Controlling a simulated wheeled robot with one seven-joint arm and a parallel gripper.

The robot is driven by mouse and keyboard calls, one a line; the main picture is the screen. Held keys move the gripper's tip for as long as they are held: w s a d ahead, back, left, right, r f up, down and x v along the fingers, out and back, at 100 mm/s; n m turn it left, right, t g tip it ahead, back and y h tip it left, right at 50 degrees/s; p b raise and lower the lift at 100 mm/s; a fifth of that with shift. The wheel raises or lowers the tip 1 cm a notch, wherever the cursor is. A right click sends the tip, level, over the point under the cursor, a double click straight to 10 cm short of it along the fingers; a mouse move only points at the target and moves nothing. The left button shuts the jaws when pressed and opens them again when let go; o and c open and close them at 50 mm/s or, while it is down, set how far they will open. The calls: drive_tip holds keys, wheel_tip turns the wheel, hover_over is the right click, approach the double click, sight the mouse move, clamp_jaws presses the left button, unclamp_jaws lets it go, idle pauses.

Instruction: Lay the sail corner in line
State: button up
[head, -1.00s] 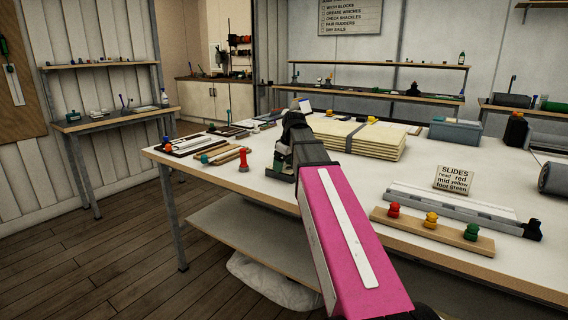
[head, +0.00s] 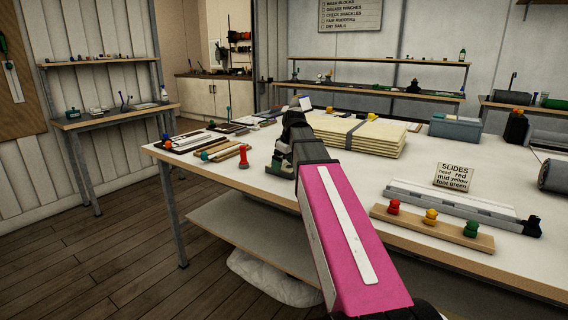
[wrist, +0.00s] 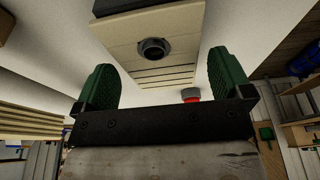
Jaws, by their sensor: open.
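In the wrist view, a cream layered piece with a dark round ring (wrist: 152,48) lies ahead of my gripper (wrist: 162,76); it looks like the sail corner. My gripper is open, with one green finger on each side and nothing visibly held between them. I cannot tell how far the piece is from the fingers. In the head view my gripper (head: 281,168) is low over the bench's left part, and my pink arm hides part of the bench. A strapped stack of folded cream sail (head: 372,138) lies behind it.
A red post (head: 243,158) stands left of my gripper. Wooden strips (head: 222,152) lie farther left. A rail (head: 450,202), a board with red, yellow and green knobs (head: 432,227) and a SLIDES sign (head: 455,178) stand at right.

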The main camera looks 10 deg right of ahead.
drive_tip(key=shift+r, duration=0.1)
drive_tip(key=shift+r, duration=3.4)
drive_tip(key=shift+s, duration=0.1)
